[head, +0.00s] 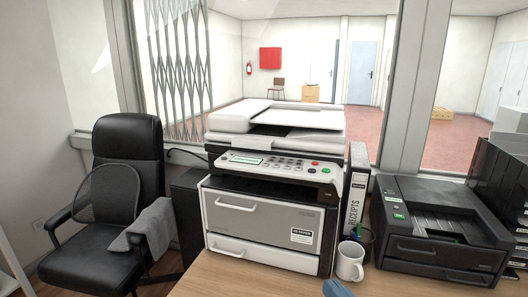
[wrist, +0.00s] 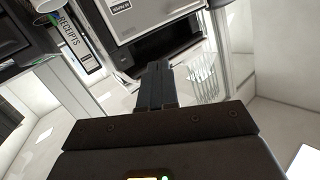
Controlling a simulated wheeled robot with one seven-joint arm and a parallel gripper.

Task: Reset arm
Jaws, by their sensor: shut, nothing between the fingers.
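My gripper (wrist: 157,85) shows in the wrist view, with its two dark fingers together and nothing between them. Beyond the fingertips is the front of a grey and black copier (wrist: 135,18), seen at a turned angle. The same copier (head: 265,215) stands in the middle of the head view on a wooden counter (head: 225,283). A small blue-grey piece (head: 337,288) shows at the bottom edge of the head view; I cannot tell whether it is my fingertips. The rest of my arm is out of the head view.
Right of the copier stand a receipts binder (head: 354,200), a white mug (head: 349,262), a pen holder (head: 362,238) and a black printer (head: 440,230). Black trays (head: 500,190) stand at far right. A black office chair (head: 115,210) with a grey cloth (head: 152,228) is at left. Window posts rise behind.

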